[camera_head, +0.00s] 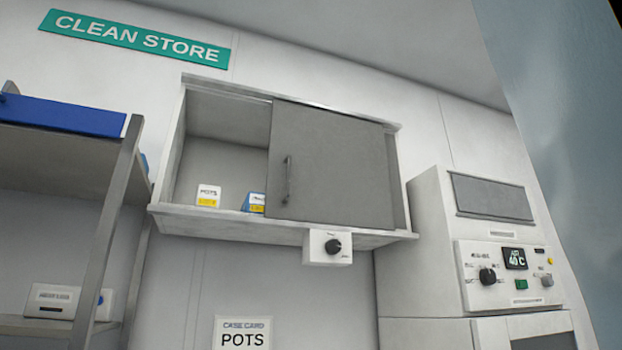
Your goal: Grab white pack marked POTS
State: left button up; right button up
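The white pack marked POTS (208,194) stands upright on the floor of the wall cabinet (285,232), in its open left part. It has a yellow band along its bottom. A blue and white pack (255,202) stands to its right, partly hidden behind the grey sliding door (335,160). The door covers the middle and right of the cabinet and has a vertical handle (287,180). Neither of my grippers shows in this view.
A control box with a black knob (332,246) hangs under the cabinet. A shelf rack (105,235) with a blue item on top (60,115) stands at left. A white warming unit (430,220) stands at right. A case card reading POTS (243,335) is below.

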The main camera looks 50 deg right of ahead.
aim_at(208, 196)
jog(key=k+z, duration=0.2)
jog(key=z, duration=0.25)
jog(key=k+z, duration=0.25)
jog(key=z, duration=0.85)
jog(key=j, duration=0.65)
jog(key=k+j, duration=0.15)
jog(key=j, duration=0.5)
